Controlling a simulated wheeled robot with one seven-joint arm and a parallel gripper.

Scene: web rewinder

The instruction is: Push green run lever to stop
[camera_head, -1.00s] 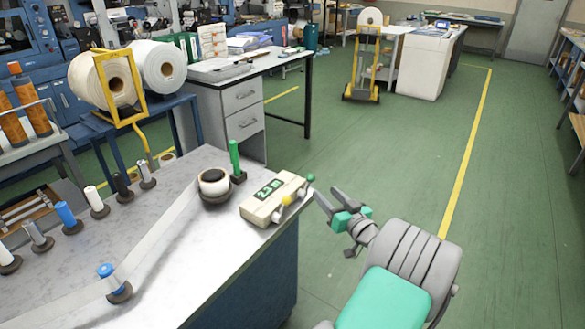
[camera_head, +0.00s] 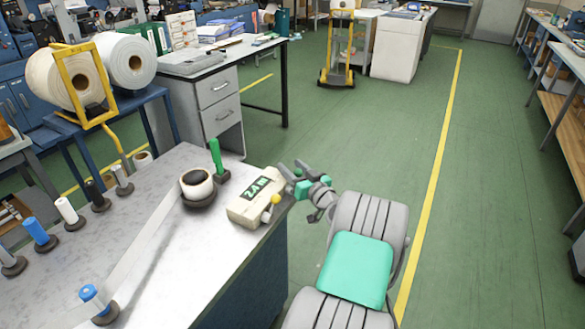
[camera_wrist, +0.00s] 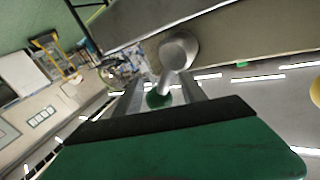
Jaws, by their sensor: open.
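The counter box (camera_head: 250,207), cream with a "2.4 M" display, sits at the table's right corner. The green run lever shows in the wrist view as a round grey hub (camera_wrist: 179,50) with a pale stem and green ball knob (camera_wrist: 158,99). The knob appears between my open fingers; I cannot tell if they touch it. In the head view my gripper (camera_head: 289,167) is at the box's right end and hides the green knob. A yellow knob (camera_head: 275,199) is on the box's near side.
An upright green handle (camera_head: 217,158) and a white roll (camera_head: 196,184) stand left of the box. Several spools line the table (camera_head: 190,265).

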